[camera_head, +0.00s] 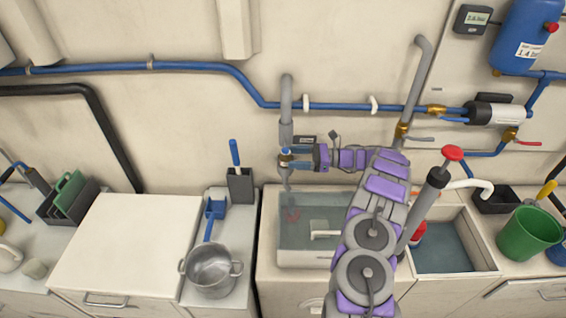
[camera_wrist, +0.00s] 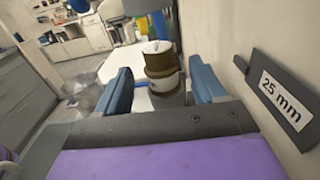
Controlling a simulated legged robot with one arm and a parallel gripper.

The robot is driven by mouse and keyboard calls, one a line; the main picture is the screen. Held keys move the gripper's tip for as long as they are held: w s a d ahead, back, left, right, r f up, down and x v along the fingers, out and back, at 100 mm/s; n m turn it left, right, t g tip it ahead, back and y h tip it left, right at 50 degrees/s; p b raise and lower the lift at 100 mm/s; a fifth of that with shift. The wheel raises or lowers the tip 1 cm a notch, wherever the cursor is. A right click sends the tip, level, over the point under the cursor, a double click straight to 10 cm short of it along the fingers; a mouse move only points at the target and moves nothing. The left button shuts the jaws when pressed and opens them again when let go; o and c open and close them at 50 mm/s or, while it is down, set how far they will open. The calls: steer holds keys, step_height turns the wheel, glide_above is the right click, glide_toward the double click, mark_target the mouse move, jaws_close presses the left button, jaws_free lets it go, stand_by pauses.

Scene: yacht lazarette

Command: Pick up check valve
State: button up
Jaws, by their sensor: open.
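What looks like the check valve is a short brass-coloured cylinder with a white band (camera_wrist: 163,68), upright between my gripper's blue fingers in the wrist view. In the head view it is small, a brass spot (camera_head: 285,152) in line with the grey vertical pipe (camera_head: 286,100), partly hidden by my gripper. My gripper (camera_wrist: 161,84) is open, with one finger on each side of the valve and visible gaps to it. In the head view my gripper (camera_head: 287,160) reaches left toward the pipe from the purple and grey arm.
A dark plate marked 25 mm (camera_wrist: 287,97) is close on the right in the wrist view. The wall is close behind the pipe. A blue horizontal pipe (camera_head: 190,67) runs above. A water-filled basin (camera_head: 335,257) is below, and a steel pot (camera_head: 210,270) stands left.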

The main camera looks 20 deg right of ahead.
mark_target(286, 157)
steer(key=shift+w+b+x, duration=0.25)
steer(key=shift+b+x, duration=0.65)
steer(key=shift+x, duration=0.65)
steer(key=shift+a, duration=0.5)
steer(key=shift+c, duration=0.4)
steer(key=c, duration=0.3)
steer(key=shift+d, duration=0.3)
steer(key=c, duration=0.9)
steer(key=shift+o, duration=0.2)
